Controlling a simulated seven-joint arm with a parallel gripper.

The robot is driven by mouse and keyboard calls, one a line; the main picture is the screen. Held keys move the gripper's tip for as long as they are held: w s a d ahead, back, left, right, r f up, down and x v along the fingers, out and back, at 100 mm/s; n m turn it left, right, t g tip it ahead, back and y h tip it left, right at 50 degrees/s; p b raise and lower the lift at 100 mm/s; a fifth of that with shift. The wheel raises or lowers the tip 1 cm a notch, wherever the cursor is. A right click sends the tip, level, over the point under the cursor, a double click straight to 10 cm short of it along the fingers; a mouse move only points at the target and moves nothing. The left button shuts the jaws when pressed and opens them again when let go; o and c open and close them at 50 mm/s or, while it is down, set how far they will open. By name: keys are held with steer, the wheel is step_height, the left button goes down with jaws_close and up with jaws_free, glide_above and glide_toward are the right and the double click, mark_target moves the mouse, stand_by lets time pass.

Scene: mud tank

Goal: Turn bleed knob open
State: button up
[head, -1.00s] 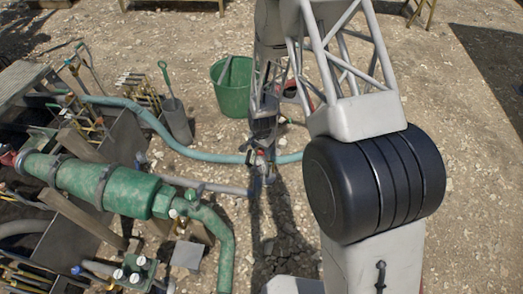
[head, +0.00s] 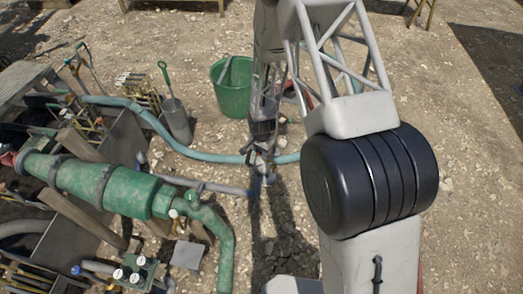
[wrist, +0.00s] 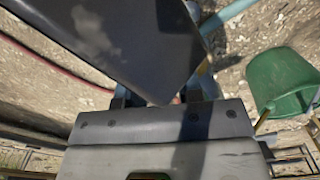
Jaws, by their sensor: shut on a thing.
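My gripper (head: 262,172) hangs over the gravel in the middle of the head view, small and partly hidden by its own arm. It is low, beside the end of a grey pipe (head: 222,189) and near the light blue hose (head: 195,153). In the wrist view a large dark grey flat surface covers the space between the fingers, so the fingertips are mostly hidden. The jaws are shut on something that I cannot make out. I cannot tell which part is the bleed knob. A green valve-like fitting (head: 191,197) stands on the green pipework, apart from my gripper.
A green cylinder (head: 125,190) lies at left among pipes and boards. A green bucket (head: 231,95) stands behind my gripper and also shows in the wrist view (wrist: 283,82). A small box (head: 135,272) with white caps is at lower left. Gravel at right is open.

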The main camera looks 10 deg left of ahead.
steer(key=shift+n, duration=0.4)
steer(key=n, duration=0.3)
steer(key=shift+n, duration=1.9)
steer(key=o, duration=0.9)
steer(key=shift+r, duration=0.2)
steer(key=shift+r, duration=3.7)
